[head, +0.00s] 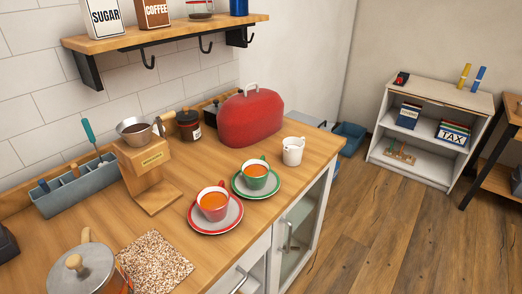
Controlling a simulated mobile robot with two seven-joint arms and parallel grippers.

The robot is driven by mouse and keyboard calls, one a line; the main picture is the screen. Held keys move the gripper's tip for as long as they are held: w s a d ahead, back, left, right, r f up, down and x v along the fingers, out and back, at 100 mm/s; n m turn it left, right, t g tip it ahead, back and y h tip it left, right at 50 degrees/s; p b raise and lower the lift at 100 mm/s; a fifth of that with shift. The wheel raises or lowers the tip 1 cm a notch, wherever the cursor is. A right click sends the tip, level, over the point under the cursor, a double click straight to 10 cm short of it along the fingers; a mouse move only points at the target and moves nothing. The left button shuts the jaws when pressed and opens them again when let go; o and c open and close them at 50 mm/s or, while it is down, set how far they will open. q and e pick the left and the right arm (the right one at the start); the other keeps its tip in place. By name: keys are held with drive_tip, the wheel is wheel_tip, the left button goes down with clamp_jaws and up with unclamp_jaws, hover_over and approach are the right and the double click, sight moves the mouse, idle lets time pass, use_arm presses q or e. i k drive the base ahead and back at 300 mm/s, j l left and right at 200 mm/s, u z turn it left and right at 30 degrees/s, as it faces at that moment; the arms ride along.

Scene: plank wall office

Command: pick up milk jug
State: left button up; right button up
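A small white milk jug (293,150) stands upright on the wooden counter, near its right edge. It is to the right of the green cup and in front of the red rounded cover. Neither of my grippers shows in the head view. Nothing touches the jug except the counter under it.
A green cup (255,174) and a red cup (213,204) stand on saucers left of the jug. A red cover (251,117) with a handle is behind it. A wooden stand (146,170) and a speckled mat (154,262) are further left. A shelf (165,31) hangs above.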

sight(295, 150)
drive_tip(key=i+l+u, duration=0.4)
drive_tip(key=l, duration=0.2)
drive_tip(key=i+l+u, duration=0.2)
drive_tip(key=l, duration=0.15)
drive_tip(key=l+u, duration=0.2)
drive_tip(key=l, duration=0.15)
drive_tip(key=i+l+u, duration=0.2)
drive_tip(key=l, duration=0.15)
drive_tip(key=k, duration=0.1)
